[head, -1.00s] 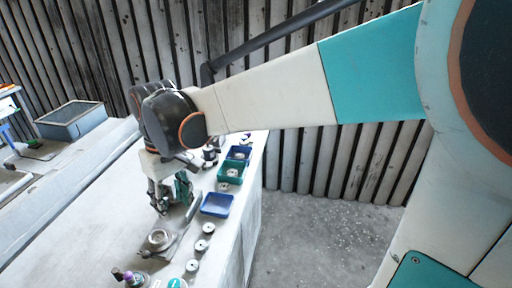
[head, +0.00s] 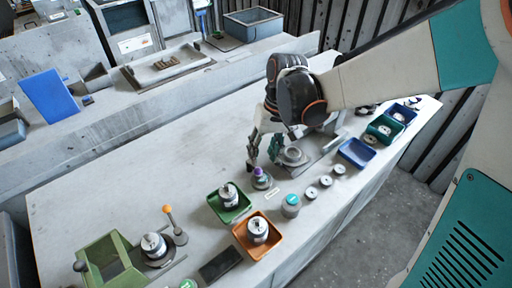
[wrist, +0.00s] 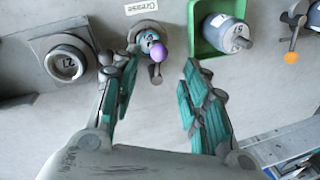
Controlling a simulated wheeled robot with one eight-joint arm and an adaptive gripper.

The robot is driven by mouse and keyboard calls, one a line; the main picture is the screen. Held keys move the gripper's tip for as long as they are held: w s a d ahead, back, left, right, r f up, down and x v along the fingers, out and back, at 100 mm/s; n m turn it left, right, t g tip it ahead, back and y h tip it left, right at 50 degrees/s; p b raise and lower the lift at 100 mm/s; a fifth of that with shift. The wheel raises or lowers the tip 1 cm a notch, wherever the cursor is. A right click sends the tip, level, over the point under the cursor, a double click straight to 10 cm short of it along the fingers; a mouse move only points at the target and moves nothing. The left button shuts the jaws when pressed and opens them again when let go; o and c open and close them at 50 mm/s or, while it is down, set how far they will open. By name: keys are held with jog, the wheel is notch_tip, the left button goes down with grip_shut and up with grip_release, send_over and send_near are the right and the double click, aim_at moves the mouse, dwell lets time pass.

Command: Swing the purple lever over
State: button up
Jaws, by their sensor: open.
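The purple lever (head: 257,171) stands on a round base on the bench, just beneath and in front of my gripper (head: 262,161). In the wrist view, its purple ball knob (wrist: 158,52) shows between my two teal-padded fingertips, nearer the left one. Its short stem runs from a round grey base near the top edge, beside a "Grease" label (wrist: 141,7). My gripper (wrist: 160,67) is open and empty, with the fingers spread on either side of the knob. I cannot tell how far above the knob the fingertips are.
A grey ring fixture (wrist: 64,65) stands left of the left finger. A green tray (wrist: 196,40) with a can is at the right, then an orange-knobbed lever (wrist: 291,57). An orange tray (head: 246,253), a teal-lidded jar (head: 291,206) and a blue tray (head: 357,153) stand nearby.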

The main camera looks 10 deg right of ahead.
aim_at(259, 168)
jog(key=f, duration=0.2)
jog(key=f+b, duration=0.1)
jog(key=f, duration=0.1)
jog(key=a+f+b, duration=0.1)
jog(key=f, duration=0.1)
jog(key=shift+s+a+f, duration=0.1)
jog(key=shift+s+f, duration=0.05)
jog(key=shift+f, duration=0.25)
grip_shut()
